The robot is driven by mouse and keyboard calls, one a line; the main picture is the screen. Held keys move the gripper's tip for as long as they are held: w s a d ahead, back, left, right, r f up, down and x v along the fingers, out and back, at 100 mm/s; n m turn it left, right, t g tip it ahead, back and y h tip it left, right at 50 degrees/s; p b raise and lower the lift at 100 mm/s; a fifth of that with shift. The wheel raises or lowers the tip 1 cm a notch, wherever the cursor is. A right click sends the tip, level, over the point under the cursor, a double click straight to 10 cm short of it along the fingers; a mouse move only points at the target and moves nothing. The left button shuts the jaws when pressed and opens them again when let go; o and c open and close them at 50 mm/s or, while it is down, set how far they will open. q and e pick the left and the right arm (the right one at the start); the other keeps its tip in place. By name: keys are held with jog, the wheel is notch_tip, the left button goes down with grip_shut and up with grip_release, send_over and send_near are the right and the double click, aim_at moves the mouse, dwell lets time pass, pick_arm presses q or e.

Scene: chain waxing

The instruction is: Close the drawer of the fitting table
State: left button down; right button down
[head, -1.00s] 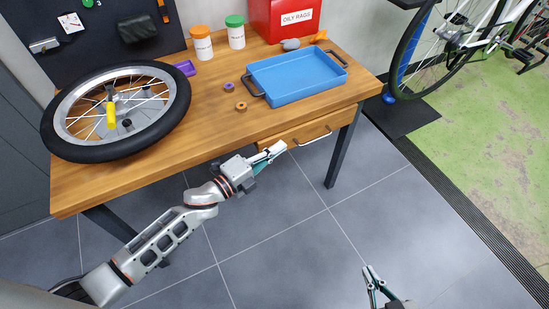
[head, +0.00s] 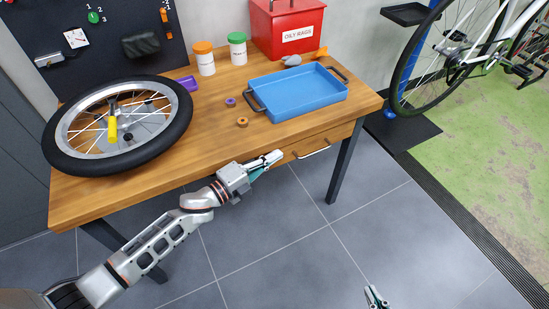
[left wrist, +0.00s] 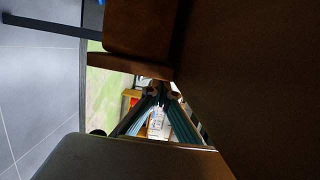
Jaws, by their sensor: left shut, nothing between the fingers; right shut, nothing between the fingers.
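The wooden fitting table (head: 215,140) has a drawer (head: 329,139) under the right part of its top, with a dark bar handle (head: 313,151). The drawer front sits close under the table's front edge; I cannot tell whether a small gap is left. My left gripper (head: 277,157) is shut and empty, its tips beside the drawer front's left end, left of the handle. In the left wrist view its fingers (left wrist: 160,96) meet close to brown wooden surfaces. Contact is unclear. My right gripper (head: 376,298) is shut and empty at the bottom edge, over the floor.
On the tabletop are a wheel (head: 65,163), a blue tray (head: 300,95), two jars, small rings and a red oily rags box (head: 290,28). A dark table leg (head: 343,165) stands right of the drawer. The grey floor in front is clear.

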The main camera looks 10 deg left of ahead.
pick_arm(q)
jog(key=shift+w+a+r, duration=0.35)
jog(key=shift+w+a, duration=0.2)
jog(key=shift+a, duration=0.1)
jog(key=s+d+v, duration=0.1)
jog(key=v, duration=0.7)
jog(key=shift+f, duration=0.3)
jog(key=shift+s, duration=0.1)
